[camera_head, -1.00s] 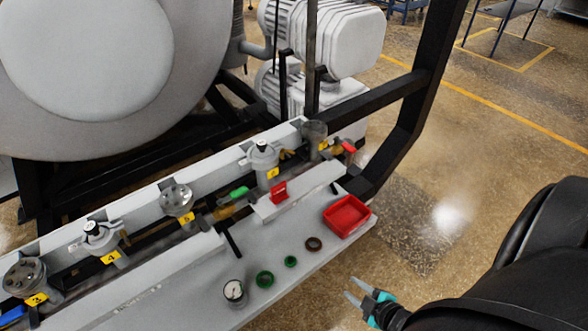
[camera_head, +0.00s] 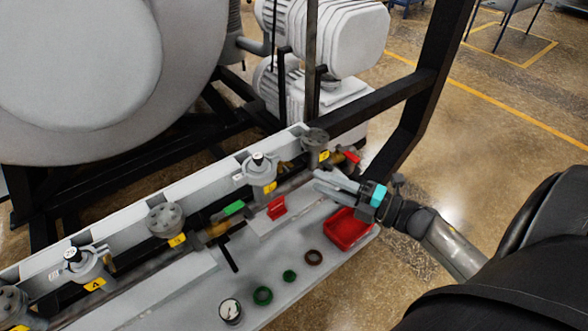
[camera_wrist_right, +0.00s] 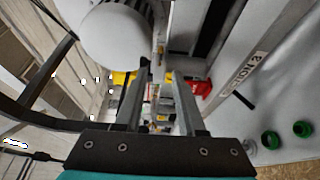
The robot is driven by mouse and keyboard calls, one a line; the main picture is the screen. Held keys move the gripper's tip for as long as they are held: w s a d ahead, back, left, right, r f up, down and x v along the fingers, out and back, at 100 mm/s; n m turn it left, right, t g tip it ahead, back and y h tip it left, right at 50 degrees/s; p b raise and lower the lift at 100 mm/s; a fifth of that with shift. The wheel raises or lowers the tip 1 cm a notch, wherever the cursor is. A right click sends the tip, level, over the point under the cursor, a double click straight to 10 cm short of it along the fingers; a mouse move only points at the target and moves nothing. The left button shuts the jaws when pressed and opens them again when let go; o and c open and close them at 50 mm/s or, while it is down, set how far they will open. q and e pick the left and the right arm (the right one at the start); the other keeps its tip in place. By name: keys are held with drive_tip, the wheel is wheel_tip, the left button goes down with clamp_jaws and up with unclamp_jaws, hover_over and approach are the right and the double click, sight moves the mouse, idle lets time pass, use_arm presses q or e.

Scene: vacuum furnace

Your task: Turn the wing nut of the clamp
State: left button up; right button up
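I cannot make out which small part is the wing nut. My right gripper (camera_head: 322,182) is right of the middle port and clear of it, above the red tray's far edge. In the right wrist view its two fingers (camera_wrist_right: 159,80) are apart with nothing held between them. My left gripper is not in view.
Open floor lies to the right.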

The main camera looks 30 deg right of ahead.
sight(284, 166)
drive_tip(key=x, duration=0.8)
clamp_jaws()
idle(0.5)
